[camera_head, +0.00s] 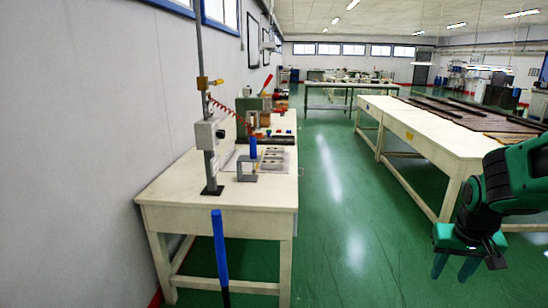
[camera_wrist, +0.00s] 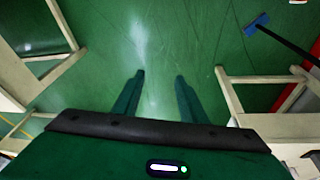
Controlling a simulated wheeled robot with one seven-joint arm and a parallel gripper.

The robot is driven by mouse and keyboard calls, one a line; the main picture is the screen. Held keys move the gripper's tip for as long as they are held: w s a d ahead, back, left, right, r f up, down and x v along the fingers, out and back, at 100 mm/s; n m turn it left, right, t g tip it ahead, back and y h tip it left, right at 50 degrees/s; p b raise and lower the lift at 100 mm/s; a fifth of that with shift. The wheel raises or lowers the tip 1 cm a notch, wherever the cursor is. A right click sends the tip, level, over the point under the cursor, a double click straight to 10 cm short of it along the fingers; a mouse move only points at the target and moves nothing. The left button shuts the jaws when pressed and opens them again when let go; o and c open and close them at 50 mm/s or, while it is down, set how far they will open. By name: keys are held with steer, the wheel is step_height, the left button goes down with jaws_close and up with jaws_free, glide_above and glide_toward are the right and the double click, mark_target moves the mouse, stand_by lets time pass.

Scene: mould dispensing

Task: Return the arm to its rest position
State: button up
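My gripper (camera_head: 455,266) hangs at the right of the head view, pointing down over the green floor beside the right-hand table. In the wrist view its two green fingers (camera_wrist: 158,80) stand apart with only floor between them. It is open and empty. The arm link above it shows at the right edge of the head view, and the rest of the arm is out of the picture.
A white workbench (camera_head: 220,190) with a post, a mould block (camera_head: 263,160) and a machine (camera_head: 255,115) stands at left. A long table (camera_head: 425,135) is at right. A blue-handled broom (camera_head: 220,255) stands before the workbench. The green aisle (camera_head: 335,190) between is clear.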

steer(key=s+a+r+m+g+y, duration=0.1)
steer(key=s+r, duration=0.3)
steer(key=s, duration=1.6)
steer(key=shift+m+g+y, duration=0.4)
steer(key=shift+m+g, duration=0.5)
